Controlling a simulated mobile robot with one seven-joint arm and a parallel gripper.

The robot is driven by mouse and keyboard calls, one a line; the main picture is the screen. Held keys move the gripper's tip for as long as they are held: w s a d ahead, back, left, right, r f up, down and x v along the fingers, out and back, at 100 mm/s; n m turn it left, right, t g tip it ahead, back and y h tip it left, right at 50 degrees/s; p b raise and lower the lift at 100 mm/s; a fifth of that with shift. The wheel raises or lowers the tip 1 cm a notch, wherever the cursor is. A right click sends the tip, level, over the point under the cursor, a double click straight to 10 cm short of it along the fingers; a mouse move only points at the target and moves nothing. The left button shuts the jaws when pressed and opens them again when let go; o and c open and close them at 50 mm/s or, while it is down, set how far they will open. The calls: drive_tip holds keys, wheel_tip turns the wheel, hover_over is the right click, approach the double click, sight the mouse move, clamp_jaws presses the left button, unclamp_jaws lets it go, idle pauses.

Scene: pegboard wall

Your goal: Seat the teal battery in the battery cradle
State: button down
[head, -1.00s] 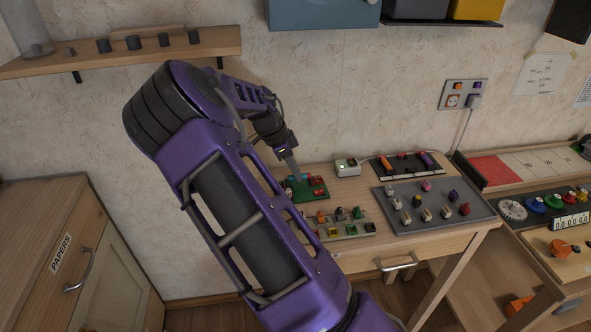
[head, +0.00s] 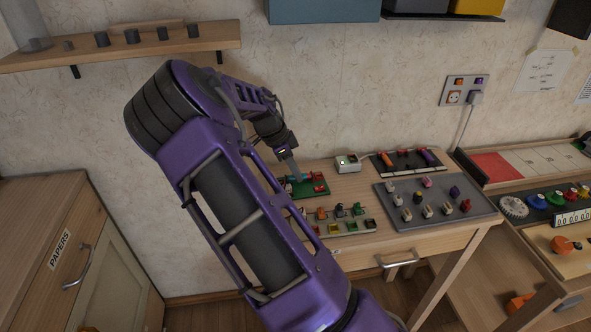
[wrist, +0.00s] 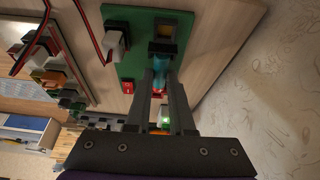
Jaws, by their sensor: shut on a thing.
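The teal battery (wrist: 161,62) is between the fingers of my gripper (wrist: 164,88) in the wrist view, and the fingers are shut on it. It lies over the green board (wrist: 125,45), in line with a dark cradle part (wrist: 162,47) that meets or overlaps its far end. I cannot tell whether the battery is fully down in the cradle. In the head view my gripper (head: 298,178) points down at the green board (head: 318,190), and the fingers hide much of the battery.
A grey tray with several small parts (head: 385,215) lies to the right. The wall is close behind.

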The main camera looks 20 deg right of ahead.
drive_tip(key=shift+f, duration=0.2)
drive_tip(key=c, duration=0.7)
unclamp_jaws()
drive_tip(key=shift+r, duration=0.1)
drive_tip(key=shift+r+p, duration=1.9)
drive_tip(key=shift+r, duration=0.6)
drive_tip(key=shift+a+f, duration=0.1)
